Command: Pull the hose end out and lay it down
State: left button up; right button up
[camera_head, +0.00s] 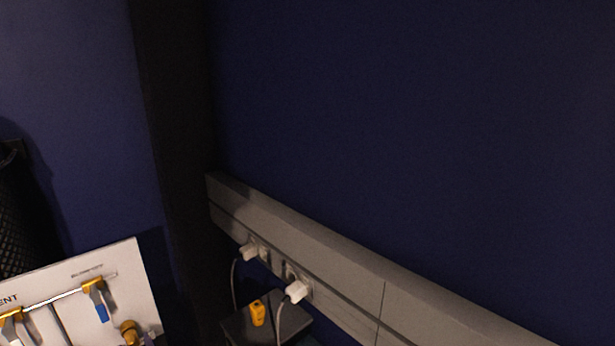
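I see no hose end that I can make out for certain. A white panel (100,262) at the lower left carries brass fittings. One brass valve (93,286) has a blue handle (101,312), and another brass fitting (129,331) sits at the bottom edge. A thin light-coloured tube or rod (52,299) runs between two of the fittings. The lower part of the panel is cut off by the picture edge. Neither of my grippers is in view.
A grey wall rail (330,258) crosses the dark blue wall, with white plugs (249,251) (297,291) and hanging cables. A small yellow object (258,313) rests on a dark surface (239,328) below. A black mesh object (25,220) stands at the left edge.

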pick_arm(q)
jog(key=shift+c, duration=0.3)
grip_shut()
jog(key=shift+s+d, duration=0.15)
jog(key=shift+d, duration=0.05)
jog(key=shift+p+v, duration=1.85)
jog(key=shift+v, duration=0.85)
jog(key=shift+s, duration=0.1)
